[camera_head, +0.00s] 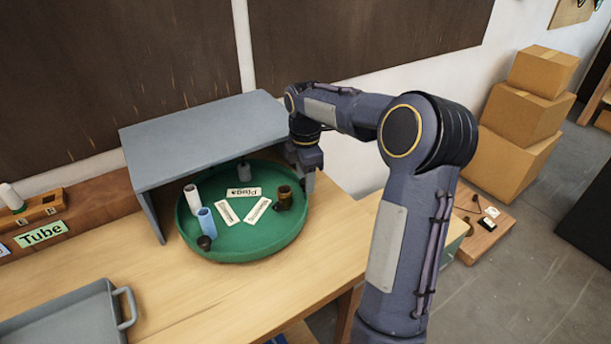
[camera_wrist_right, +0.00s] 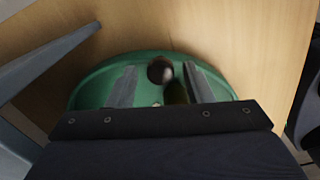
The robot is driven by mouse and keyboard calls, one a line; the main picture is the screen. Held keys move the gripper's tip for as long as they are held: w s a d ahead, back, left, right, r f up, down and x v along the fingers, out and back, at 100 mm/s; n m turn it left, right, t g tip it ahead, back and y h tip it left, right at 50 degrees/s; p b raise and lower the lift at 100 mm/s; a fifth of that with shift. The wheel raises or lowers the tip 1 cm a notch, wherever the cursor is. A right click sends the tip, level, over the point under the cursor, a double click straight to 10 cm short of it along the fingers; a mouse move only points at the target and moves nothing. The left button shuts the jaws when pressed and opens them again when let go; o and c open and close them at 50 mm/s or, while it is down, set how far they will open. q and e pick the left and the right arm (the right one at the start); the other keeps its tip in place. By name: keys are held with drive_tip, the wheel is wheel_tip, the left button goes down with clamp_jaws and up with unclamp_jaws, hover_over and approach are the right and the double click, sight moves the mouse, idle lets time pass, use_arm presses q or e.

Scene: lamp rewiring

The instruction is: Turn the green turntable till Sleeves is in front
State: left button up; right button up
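The green turntable (camera_head: 250,246) is a round tray with a raised rim, its back part under a grey shelf. A card reading "Plugs" (camera_head: 244,191) lies toward its back. A left card (camera_head: 227,212) and a right card (camera_head: 258,210) are too small to read, so I cannot tell which says Sleeves. My right gripper (camera_head: 308,174) is at the turntable's right rear edge, close to a dark brown cylinder (camera_head: 285,197). In the right wrist view its fingers (camera_wrist_right: 160,67) are apart over the green tray, with a dark round piece (camera_wrist_right: 160,70) between them. Contact is unclear.
A white cylinder (camera_head: 192,198), a blue cylinder (camera_head: 207,222) and a small black piece (camera_head: 204,242) stand on the turntable's left. The grey shelf (camera_head: 205,132) covers its back. A grey tray (camera_head: 70,318) lies at front left. Bare tabletop (camera_head: 165,290) lies between.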

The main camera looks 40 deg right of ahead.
wheel_tip(320, 180, up, 8)
drive_tip(key=shift+f, duration=0.1)
idle(0.6)
